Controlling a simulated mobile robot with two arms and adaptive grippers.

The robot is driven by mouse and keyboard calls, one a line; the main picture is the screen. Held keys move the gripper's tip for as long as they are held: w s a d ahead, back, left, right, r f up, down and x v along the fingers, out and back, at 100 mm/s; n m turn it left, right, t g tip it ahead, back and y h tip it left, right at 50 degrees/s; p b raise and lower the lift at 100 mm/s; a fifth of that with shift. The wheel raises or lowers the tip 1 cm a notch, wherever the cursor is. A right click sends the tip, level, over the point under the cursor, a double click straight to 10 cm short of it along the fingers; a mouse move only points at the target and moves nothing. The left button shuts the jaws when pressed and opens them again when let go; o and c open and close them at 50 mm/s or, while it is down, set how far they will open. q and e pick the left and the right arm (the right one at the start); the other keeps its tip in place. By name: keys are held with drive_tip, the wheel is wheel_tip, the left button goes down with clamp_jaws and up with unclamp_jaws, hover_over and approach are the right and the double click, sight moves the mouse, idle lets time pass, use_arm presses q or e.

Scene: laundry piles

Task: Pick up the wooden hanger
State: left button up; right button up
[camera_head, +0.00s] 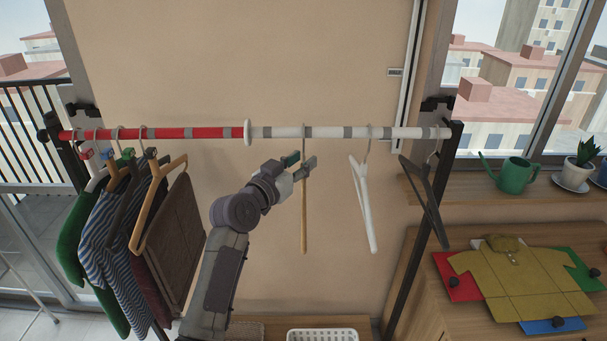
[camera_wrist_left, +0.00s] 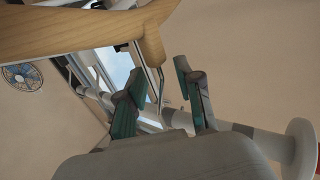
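The wooden hanger (camera_head: 304,215) hangs empty from the white half of the rail, seen nearly edge-on. In the wrist view its wooden body (camera_wrist_left: 70,30) crosses the upper left, and its metal hook (camera_wrist_left: 161,90) shows in the gap between my fingers. My left gripper (camera_head: 303,164) is at the hanger's upper part, just below the rail. Its teal-padded fingers (camera_wrist_left: 160,78) are apart, one on each side of the hook in the wrist view. No contact is clear. My right gripper is not in view.
The rail (camera_head: 280,132) carries a white hanger (camera_head: 362,205) and a dark hanger (camera_head: 427,195) to the right. Clothes (camera_head: 120,220) hang on the red half at left. A white basket (camera_head: 322,335) stands below. A folded yellow shirt (camera_head: 510,275) lies on the right cabinet.

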use_arm(q)
drive_tip(key=shift+x, duration=0.85)
clamp_jaws()
drive_tip(key=shift+s, duration=0.1)
